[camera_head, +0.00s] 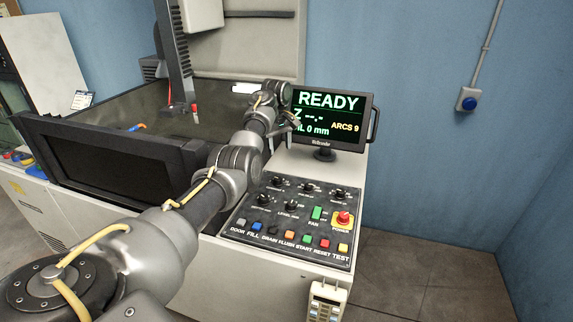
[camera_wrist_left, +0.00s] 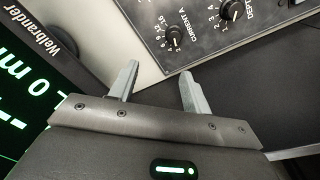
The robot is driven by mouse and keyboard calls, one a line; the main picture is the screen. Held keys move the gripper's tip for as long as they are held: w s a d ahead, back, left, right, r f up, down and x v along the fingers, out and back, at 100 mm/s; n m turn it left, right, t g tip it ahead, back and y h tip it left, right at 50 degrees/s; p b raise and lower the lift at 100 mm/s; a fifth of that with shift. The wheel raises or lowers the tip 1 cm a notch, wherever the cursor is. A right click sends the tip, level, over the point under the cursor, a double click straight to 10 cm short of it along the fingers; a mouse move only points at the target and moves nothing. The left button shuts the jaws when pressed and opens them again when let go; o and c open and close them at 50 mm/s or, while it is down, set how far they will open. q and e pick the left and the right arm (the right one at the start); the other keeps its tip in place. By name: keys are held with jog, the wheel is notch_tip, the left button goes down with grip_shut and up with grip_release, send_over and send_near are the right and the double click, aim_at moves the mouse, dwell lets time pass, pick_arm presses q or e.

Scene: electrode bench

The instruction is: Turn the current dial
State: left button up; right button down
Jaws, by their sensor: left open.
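The current dial (camera_wrist_left: 173,38) is a black knob with a white scale, labelled "CURRENT A", in the upper part of the left wrist view. It sits on the dark control panel (camera_head: 250,225), which carries several similar knobs in the head view; which one is the current dial is too small to read there. My left gripper (camera_head: 285,130) is in front of the monitor's left side in the head view. In the left wrist view my left gripper (camera_wrist_left: 159,72) is open and empty, its fingers apart from the dial. My right gripper is in neither view.
The monitor (camera_head: 325,132) reads "READY" and stands behind the panel. A red power knob (camera_head: 343,218) and several coloured buttons are on the panel's right and front. A black tank (camera_head: 100,165) lies to the left. A handheld device (camera_head: 326,300) hangs at the bench front.

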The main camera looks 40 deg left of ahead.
aim_at(278, 178)
pick_arm(q)
jog(key=shift+g, duration=0.5)
jog(key=f, duration=0.3)
jog(key=s+f, duration=0.1)
jog(key=f, duration=0.6)
jog(key=shift+s+d+f+p, duration=0.2)
jog(key=shift+s+f+p, duration=0.05)
jog(key=shift+s+p, duration=0.15)
jog(key=shift+f, duration=0.8)
jog(key=c, duration=1)
